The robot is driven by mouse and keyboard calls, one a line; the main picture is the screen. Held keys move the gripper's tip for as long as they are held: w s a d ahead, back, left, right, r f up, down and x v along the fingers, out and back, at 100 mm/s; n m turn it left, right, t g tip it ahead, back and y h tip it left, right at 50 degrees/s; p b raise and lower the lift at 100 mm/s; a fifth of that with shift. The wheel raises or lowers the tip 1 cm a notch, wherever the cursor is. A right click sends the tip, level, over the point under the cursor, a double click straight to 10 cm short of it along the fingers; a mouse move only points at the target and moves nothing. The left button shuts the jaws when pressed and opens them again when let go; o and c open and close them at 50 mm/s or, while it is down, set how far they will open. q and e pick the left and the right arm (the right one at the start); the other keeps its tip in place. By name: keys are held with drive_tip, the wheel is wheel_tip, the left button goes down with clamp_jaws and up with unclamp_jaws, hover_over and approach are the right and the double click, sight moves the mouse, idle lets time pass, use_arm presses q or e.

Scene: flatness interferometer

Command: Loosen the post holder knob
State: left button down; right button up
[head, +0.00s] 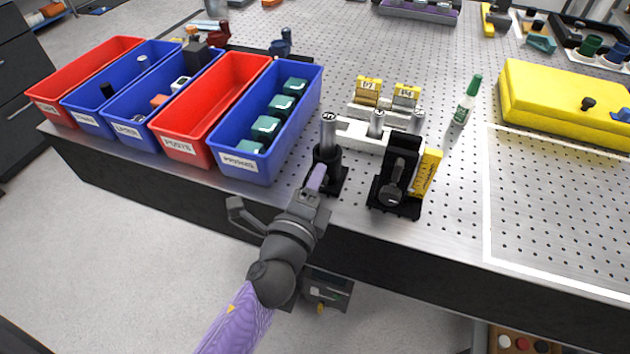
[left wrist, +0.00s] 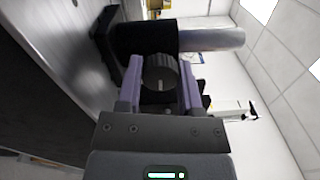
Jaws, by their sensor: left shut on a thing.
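A black post holder (head: 328,156) with a silver post (head: 328,128) in it stands near the front edge of the perforated table. My left gripper (head: 316,180) reaches it from the front, at the holder's lower part. In the left wrist view, the two purple fingers of the gripper (left wrist: 160,88) are shut on the dark ribbed knob (left wrist: 159,72), one on each side. The black holder (left wrist: 140,38) is just behind the knob, and the post (left wrist: 212,39) sticks out to the right there. In the head view the gripper hides the knob. My right gripper is not in view.
A black stand with a large knob (head: 391,193) and a yellow block (head: 430,165) is close to the right of the holder. A blue bin (head: 262,172) is to the left. The white-outlined area (head: 550,210) at right is clear.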

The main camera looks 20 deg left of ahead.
use_arm(q)
drive_tip(key=shift+c, duration=1.3)
unclamp_jaws()
drive_tip(key=s+b, duration=0.2)
drive_tip(key=s, duration=0.8)
drive_tip(key=shift+a+f+b, duration=0.2)
drive_tip(key=shift+b, duration=0.15)
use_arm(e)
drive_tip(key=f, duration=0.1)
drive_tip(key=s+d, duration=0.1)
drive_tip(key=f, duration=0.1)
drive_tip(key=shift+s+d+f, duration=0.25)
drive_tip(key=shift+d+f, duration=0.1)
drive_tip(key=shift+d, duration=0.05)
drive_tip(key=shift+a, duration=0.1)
